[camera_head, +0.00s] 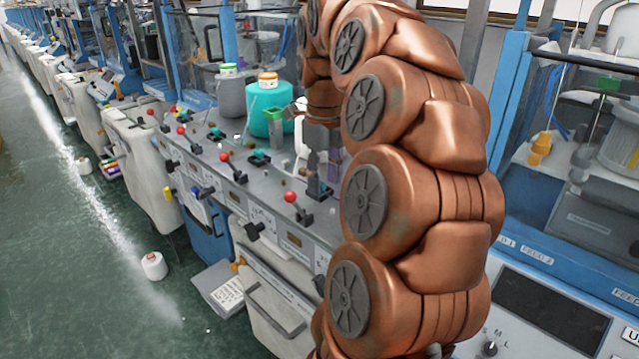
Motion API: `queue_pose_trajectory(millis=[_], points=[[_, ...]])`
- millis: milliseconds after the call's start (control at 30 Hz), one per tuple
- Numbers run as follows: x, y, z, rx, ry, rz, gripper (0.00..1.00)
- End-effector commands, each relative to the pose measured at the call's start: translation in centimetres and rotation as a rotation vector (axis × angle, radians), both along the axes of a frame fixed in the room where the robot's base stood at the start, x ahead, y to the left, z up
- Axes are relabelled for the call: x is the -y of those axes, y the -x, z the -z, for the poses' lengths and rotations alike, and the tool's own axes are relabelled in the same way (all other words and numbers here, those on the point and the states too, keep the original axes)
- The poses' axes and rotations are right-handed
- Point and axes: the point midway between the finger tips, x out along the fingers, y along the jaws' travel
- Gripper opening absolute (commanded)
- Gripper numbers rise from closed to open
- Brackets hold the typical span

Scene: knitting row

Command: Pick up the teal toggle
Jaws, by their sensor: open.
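Small teal pieces sit on the grey machine ledge. The nearest teal toggle (259,158) lies on the ledge below the teal bucket, and a similar teal piece (216,134) sits further back along it. I cannot tell which one the task names. My gripper (318,188) points down over the ledge, to the right of the nearest teal piece and apart from it. Its dark fingers are small here and partly merge with the background. I see nothing held in them. My copper arm hides the ledge to the right of the gripper.
A teal bucket (268,117) and a grey bucket (231,95) stand behind the ledge. Red-knobbed levers rise from the ledge, one (290,198) close to my gripper.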

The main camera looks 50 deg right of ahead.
Motion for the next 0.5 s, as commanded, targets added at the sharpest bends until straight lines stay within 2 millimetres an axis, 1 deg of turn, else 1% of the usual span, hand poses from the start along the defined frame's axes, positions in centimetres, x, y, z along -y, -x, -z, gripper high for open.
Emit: queue_pose_trajectory(millis=[200,433,500], points=[[-0.02,-0.02,0.65,0.002,0.001,-0.001,0.46],[-0.01,-0.02,0.70,0.002,0.001,0.000,0.46],[-0.01,-0.02,0.70,0.002,0.001,0.000,0.39]])
